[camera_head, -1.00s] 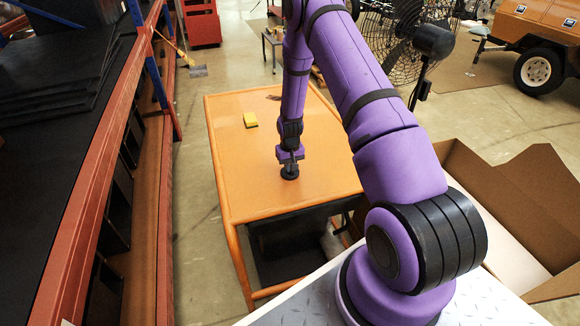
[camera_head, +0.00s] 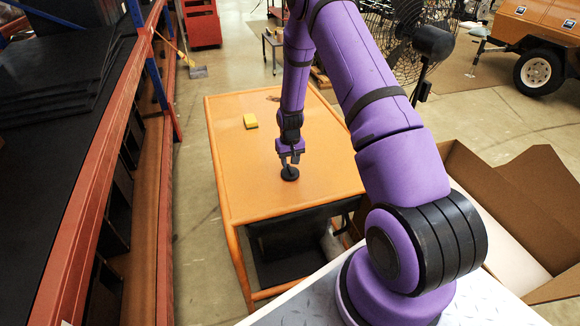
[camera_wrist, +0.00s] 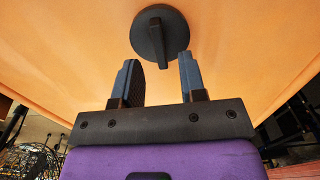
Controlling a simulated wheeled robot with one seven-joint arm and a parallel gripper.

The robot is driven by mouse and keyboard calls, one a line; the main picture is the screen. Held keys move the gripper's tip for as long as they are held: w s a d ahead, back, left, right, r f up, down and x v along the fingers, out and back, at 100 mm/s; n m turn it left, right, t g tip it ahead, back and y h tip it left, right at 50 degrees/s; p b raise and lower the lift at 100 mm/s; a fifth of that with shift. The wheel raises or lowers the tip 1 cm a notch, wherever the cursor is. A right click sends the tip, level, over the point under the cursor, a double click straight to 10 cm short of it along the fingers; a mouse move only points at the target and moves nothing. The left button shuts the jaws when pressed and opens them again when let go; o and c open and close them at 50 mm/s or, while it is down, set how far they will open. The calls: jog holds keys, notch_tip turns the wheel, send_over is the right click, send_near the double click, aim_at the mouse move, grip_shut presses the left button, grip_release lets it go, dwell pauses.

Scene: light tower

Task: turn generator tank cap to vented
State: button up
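The black round cap (camera_head: 290,173) sits on the orange table top (camera_head: 240,185). In the wrist view the cap (camera_wrist: 171,33) is a dark disc with a raised bar across its middle, the bar running roughly up and down in the picture. My gripper (camera_head: 290,161) is just above the cap, pointing down. In the wrist view its two fingers (camera_wrist: 158,75) are apart with nothing between them. The fingertips appear clear of the cap's bar. Any marking for vented is not legible.
A yellow block (camera_head: 251,121) lies on the table, with a small dark item (camera_head: 273,98) near the far edge. An orange-red shelf rack (camera_head: 85,190) runs along the left. An open cardboard box (camera_head: 500,205) is at the right. The table around the cap is clear.

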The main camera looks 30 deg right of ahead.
notch_tip(320, 180, up, 8)
jog(key=shift+f, duration=0.25)
dwell(0.5)
notch_tip(320, 180, up, 17)
jog(key=t, duration=0.1)
send_over(290, 168)
jog(key=s+a, duration=0.3)
jog(key=a, duration=0.2)
jog(key=s+a+r+n+t, duration=0.1)
jog(key=s+a+r, duration=0.1)
jog(key=s+r, duration=0.35)
jog(key=s+a+r+t, duration=0.1)
jog(key=s+a+r, duration=0.1)
jog(key=r, duration=0.6)
jog(key=s+a+r, duration=0.2)
jog(key=s+r, duration=0.1)
jog(key=s, duration=0.5)
jog(key=s+a+r+n+t, duration=0.1)
jog(key=s+r, duration=0.3)
jog(key=s, duration=0.4)
jog(key=s+a+r+n+t, duration=0.1)
jog(key=s+a+r, duration=0.2)
jog(key=s, duration=0.5)
jog(key=shift+a+r, duration=0.25)
jog(key=shift+r, duration=0.15)
jog(key=shift+s, duration=0.15)
